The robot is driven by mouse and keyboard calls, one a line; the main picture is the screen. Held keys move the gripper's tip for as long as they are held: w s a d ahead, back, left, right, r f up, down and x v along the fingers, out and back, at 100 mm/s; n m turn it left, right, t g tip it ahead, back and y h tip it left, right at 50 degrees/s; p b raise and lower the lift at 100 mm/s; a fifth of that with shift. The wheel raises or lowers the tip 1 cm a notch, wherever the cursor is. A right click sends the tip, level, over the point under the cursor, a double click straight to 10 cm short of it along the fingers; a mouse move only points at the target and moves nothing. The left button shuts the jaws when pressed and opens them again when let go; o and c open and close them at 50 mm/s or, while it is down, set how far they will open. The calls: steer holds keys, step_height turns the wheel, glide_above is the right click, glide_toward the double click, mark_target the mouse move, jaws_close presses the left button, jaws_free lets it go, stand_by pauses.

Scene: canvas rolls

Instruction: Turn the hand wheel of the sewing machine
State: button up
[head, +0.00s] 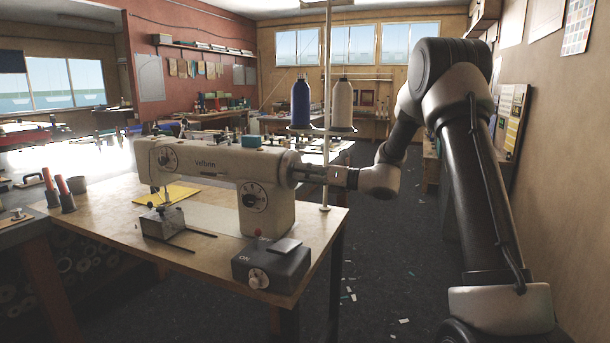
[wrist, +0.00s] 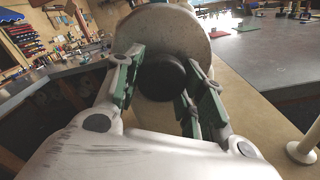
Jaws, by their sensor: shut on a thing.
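The cream sewing machine (head: 215,163) stands on a wooden-topped table at the left of the head view. The hand wheel (wrist: 163,78) is at the machine's right end, with its dark round part between my fingers in the wrist view. My gripper (head: 312,173) reaches it from the right, and it also shows in the wrist view (wrist: 163,88). The green-padded fingers are shut on the hand wheel, one on each side. A pale rounded face (wrist: 170,30) shows behind the dark part. The contact is small and partly hidden in the head view.
A thread stand with a blue cone (head: 300,103) and a pale cone (head: 342,107) rises close behind my gripper. A dark control box (head: 270,266) sits at the table's front right corner. Yellow cloth (head: 178,193) lies under the needle end. Open floor is to the right.

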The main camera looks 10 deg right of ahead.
steer(key=shift+f, duration=0.1)
stand_by(0.3)
steer(key=o, duration=1)
steer(key=shift+d, duration=0.1)
steer(key=v, duration=1.2)
steer(key=shift+a, duration=0.2)
